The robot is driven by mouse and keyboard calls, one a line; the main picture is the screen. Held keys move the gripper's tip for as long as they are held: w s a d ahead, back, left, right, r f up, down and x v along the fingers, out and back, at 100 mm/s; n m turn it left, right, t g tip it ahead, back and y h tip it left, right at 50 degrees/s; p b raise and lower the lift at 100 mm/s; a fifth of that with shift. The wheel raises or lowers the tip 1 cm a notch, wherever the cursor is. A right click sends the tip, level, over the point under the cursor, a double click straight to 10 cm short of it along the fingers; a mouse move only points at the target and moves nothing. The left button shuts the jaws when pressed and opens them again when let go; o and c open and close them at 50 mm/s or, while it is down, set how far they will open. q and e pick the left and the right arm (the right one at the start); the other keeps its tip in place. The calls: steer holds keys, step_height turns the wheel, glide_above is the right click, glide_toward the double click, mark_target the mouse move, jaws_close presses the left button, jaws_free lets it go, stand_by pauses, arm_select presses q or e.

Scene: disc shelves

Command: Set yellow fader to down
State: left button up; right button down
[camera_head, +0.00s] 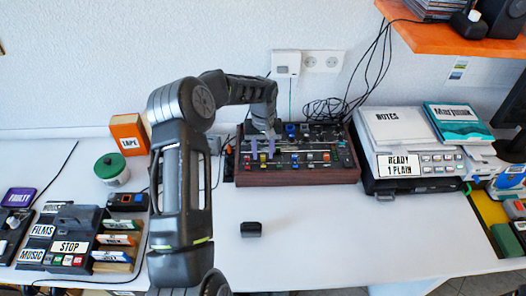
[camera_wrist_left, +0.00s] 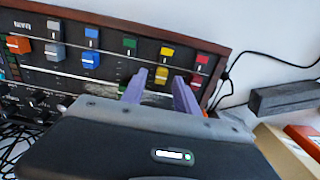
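The mixer panel (camera_head: 300,177) with a wooden frame stands at the back middle of the table. In the left wrist view, the yellow fader (camera_wrist_left: 162,74) has a yellow cap below a yellow label (camera_wrist_left: 168,51). It sits between the green and red (camera_wrist_left: 197,80) fader columns. My left gripper (camera_head: 262,149) is over the panel's left part, its purple fingers apart. In the left wrist view, the fingers (camera_wrist_left: 160,88) stand on either side of the yellow cap, with a gap around it. Contact cannot be told. My right gripper is not in view.
Blue (camera_wrist_left: 90,60), grey (camera_wrist_left: 55,51) and orange (camera_wrist_left: 18,44) faders share the panel. A small black box (camera_head: 251,229) lies on the table in front. A notes machine (camera_head: 405,135) stands to the right, and a green-lidded jar (camera_head: 111,167) to the left. The front middle is mostly clear.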

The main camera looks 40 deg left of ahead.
mark_target(263, 155)
arm_select(q)
steer(key=shift+r, duration=0.1)
step_height(263, 155, up, 8)
steer(key=shift+f+b, duration=0.15)
steer(key=shift+b, duration=0.65)
